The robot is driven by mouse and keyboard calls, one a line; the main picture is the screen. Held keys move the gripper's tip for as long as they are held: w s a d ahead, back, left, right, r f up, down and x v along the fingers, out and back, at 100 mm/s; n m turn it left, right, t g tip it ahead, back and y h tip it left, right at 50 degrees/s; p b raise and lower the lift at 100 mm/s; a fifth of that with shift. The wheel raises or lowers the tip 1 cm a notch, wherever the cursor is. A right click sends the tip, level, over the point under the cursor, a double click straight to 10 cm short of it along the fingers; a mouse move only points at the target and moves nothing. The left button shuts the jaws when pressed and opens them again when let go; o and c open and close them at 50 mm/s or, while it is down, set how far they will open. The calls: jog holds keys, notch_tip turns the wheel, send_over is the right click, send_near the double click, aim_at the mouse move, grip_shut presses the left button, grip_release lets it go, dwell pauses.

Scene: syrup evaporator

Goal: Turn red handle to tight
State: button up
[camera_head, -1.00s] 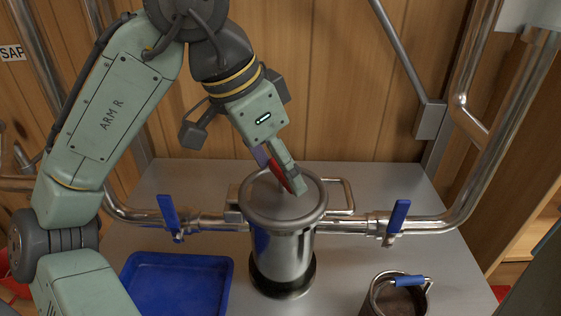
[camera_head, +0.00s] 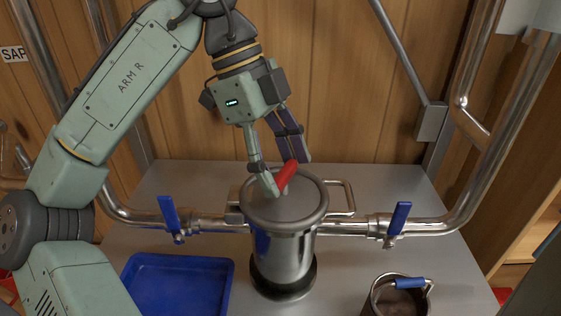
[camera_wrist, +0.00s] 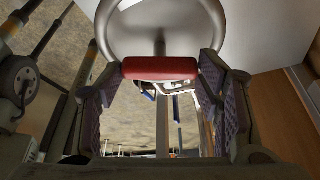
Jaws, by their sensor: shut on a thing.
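The red handle (camera_head: 288,172) sits on top of the round steel lid (camera_head: 262,207) of an upright metal canister (camera_head: 283,262). In the head view it slants from lower left to upper right. In the wrist view the red handle (camera_wrist: 158,68) lies level as a short bar, with a finger at each end. My gripper (camera_head: 285,178) reaches down from above and is shut on the handle, one finger at the left and one at the right. The finger tips partly hide the handle's ends. I see no tight mark.
Pipes with blue valve levers (camera_head: 169,216) (camera_head: 398,218) run to both sides of the canister. A blue tray (camera_head: 180,285) lies at front left. A metal pot with a blue handle (camera_head: 409,282) stands at front right. A wooden wall (camera_head: 340,80) is behind.

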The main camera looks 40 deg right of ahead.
jog(key=m+y, duration=0.2)
jog(key=m, duration=0.3)
jog(key=shift+d+m, duration=0.15)
jog(key=shift+m, duration=0.15)
jog(key=m+y, duration=0.2)
jog(key=m, duration=0.3)
jog(key=shift+d, duration=0.1)
jog(key=shift+m, duration=0.4)
jog(key=o, duration=1.2)
jog(key=shift+c, duration=0.2)
